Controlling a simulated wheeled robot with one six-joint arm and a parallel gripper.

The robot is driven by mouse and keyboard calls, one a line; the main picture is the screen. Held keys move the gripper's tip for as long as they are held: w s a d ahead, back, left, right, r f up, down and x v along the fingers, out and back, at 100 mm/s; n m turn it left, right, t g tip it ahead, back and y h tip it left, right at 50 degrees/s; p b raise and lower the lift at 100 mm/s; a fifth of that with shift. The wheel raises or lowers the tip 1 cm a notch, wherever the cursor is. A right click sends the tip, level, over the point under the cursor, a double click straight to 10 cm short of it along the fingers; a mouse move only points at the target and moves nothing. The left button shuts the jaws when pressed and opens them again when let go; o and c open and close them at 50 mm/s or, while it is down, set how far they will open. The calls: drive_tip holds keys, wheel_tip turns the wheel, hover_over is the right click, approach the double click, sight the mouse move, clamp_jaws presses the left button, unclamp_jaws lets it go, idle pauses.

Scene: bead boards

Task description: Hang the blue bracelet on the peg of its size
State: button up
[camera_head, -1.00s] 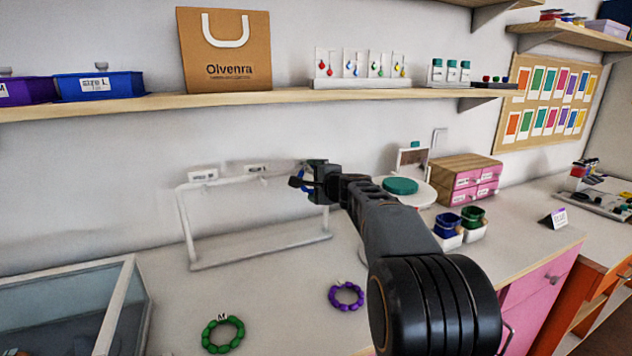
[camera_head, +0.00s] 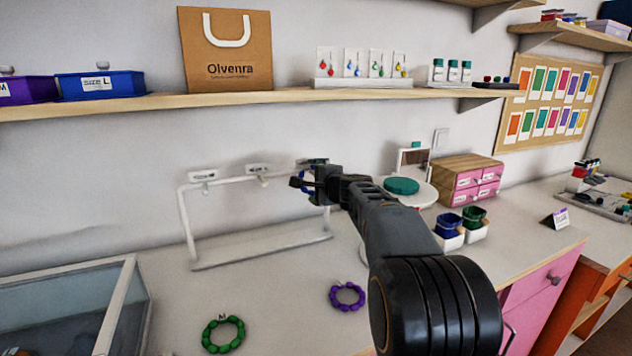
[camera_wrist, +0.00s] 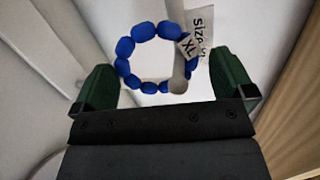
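The blue bracelet (camera_wrist: 143,32) with an XL tag (camera_wrist: 188,46) is at the right end of the white rack in the wrist view. A pale peg (camera_wrist: 178,86) shows across its opening, its round end over the lower beads; I cannot tell whether the bracelet rests on it. A size label (camera_wrist: 203,22) behind is partly covered by the tag. My gripper (camera_wrist: 165,78) has its green fingers wide apart on either side of the bracelet, with a visible gap on the right. In the head view the bracelet (camera_head: 306,187) is mostly hidden by my gripper (camera_head: 308,178).
The white rack (camera_head: 187,225) has two more labelled pegs, left (camera_head: 203,178) and middle (camera_head: 260,172), both empty. A green bracelet (camera_head: 223,333) and a purple bracelet (camera_head: 347,296) lie on the counter. A shelf (camera_head: 290,97) runs above; a glass case (camera_head: 125,310) stands at left.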

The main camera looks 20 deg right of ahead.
drive_tip(key=b+v, duration=0.1)
drive_tip(key=v, duration=1.3)
drive_tip(key=s+a+f+n+g+p, duration=0.1)
drive_tip(key=s+a+f+n+g, duration=0.25)
drive_tip(key=f, duration=0.25)
drive_tip(key=s+a+f+n+g+p, duration=0.1)
drive_tip(key=s+a+f+n+g, duration=0.1)
drive_tip(key=s+f+n+g, duration=0.3)
drive_tip(key=s+a+f+n+g+p, duration=0.1)
drive_tip(key=s, duration=0.1)
drive_tip(key=s+a+f+n+g+p, duration=0.1)
drive_tip(key=s+a+n+p, duration=0.1)
drive_tip(key=s+a+f+n+g+h+p, duration=0.1)
drive_tip(key=s+a+f+n+p, duration=0.1)
drive_tip(key=s, duration=0.1)
drive_tip(key=shift+f, duration=0.15)
drive_tip(key=s+a+r+n+h+p, duration=0.1)
drive_tip(key=s+a+r+n+p, duration=0.1)
drive_tip(key=s+a+n+p, duration=0.1)
drive_tip(key=shift+s+a+r+n+p, duration=0.25)
drive_tip(key=shift+s+a+n+p, duration=0.15)
drive_tip(key=shift+a+n+p, duration=0.25)
